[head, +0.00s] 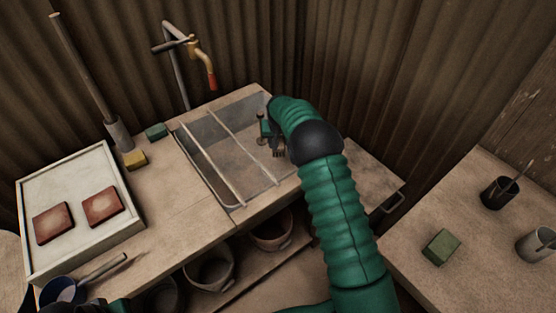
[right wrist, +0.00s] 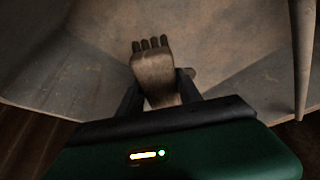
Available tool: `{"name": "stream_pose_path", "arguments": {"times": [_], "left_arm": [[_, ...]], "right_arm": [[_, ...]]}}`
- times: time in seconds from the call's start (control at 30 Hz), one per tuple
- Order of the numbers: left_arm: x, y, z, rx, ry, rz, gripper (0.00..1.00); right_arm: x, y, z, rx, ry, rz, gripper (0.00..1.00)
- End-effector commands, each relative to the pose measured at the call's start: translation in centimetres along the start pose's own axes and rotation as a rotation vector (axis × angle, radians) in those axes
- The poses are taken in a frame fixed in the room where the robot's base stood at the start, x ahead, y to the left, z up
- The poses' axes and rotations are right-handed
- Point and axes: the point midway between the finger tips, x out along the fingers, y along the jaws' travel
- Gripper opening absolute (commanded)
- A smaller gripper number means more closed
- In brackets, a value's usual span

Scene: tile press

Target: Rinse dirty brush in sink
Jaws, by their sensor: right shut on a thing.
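The sink (head: 228,160) is a sunken grey basin in the counter, with two thin bars across it. My right gripper (head: 268,138) reaches over the sink's right part, partly hidden by my green arm. In the right wrist view my right gripper (right wrist: 160,88) is shut on the brush (right wrist: 153,72), a brownish piece with short dark tufts at its far end. The brush is over the basin; I cannot tell if it touches the bottom. A tap (head: 207,65) with a red tip stands behind the sink.
A pale tray (head: 80,250) with two reddish tiles (head: 101,206) lies at left. A yellow sponge-like block (head: 134,159) and a green block (head: 156,131) sit behind. Pots (head: 210,270) stand on a lower shelf. The right table holds a green block (head: 441,246) and cups (head: 497,195).

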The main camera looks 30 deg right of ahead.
Motion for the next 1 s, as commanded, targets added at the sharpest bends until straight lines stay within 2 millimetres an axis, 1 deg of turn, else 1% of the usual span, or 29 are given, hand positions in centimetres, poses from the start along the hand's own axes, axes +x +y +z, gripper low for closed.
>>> {"name": "stream_pose_path", "arguments": {"times": [0.03,1.0], "left_arm": [[-0.8,0.0,-0.2,0.0,0.0,0.0,0.36],[-7.8,0.0,-1.8,0.0,0.0,0.0,0.36]], "right_arm": [[-0.9,0.0,-0.4,0.0,0.001,0.0,0.0],[-9.3,0.0,-3.9,0.0,0.002,0.0,0.0]]}}
